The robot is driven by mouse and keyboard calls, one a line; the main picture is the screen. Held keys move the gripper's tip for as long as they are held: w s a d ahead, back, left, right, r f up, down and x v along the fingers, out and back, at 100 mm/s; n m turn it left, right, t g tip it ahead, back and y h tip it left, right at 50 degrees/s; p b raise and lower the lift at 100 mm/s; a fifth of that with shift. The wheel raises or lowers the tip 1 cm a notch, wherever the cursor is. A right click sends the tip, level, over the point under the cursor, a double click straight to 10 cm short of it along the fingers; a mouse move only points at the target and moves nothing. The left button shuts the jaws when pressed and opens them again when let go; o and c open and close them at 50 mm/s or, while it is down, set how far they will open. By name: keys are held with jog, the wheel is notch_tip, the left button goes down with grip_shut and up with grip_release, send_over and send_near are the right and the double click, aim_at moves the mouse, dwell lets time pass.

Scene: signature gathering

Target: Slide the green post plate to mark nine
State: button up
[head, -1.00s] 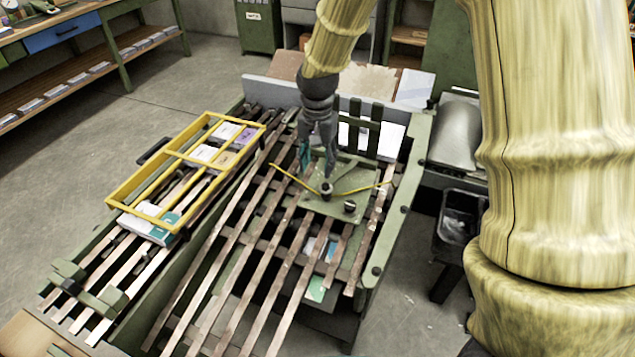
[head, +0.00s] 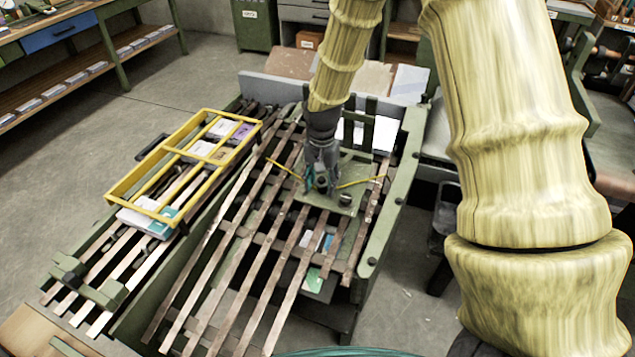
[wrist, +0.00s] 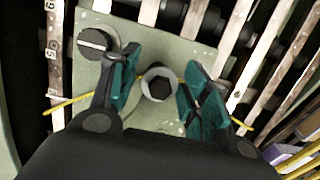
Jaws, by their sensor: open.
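The green post plate (head: 349,170) lies on the slatted bed. A dark upright post stands on it; its hex-shaped top (wrist: 159,83) shows in the wrist view. A round slotted knob (wrist: 95,42) sits on the plate near one corner, and the knob also shows in the head view (head: 345,199). My gripper (head: 321,184) is low over the plate, its teal-padded fingers apart on either side of the post. I cannot tell whether either finger touches it. A pale marked strip (wrist: 54,60) runs beside the plate, with small partly legible numbers.
Thin yellow rods (head: 362,181) stick out from the post area on both sides. A yellow frame (head: 112,194) with packets stands over the slats at left. Long metal slats (head: 215,255) fill the front of the bed. A green side rail (head: 385,225) bounds it at right.

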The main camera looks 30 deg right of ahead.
grip_shut()
jog(key=s+a+f+p, duration=0.2)
jog(key=s+a, duration=0.5)
jog(key=a, duration=0.1)
jog(key=shift+s+a, duration=0.4)
jog(key=shift+f, duration=0.1)
grip_release()
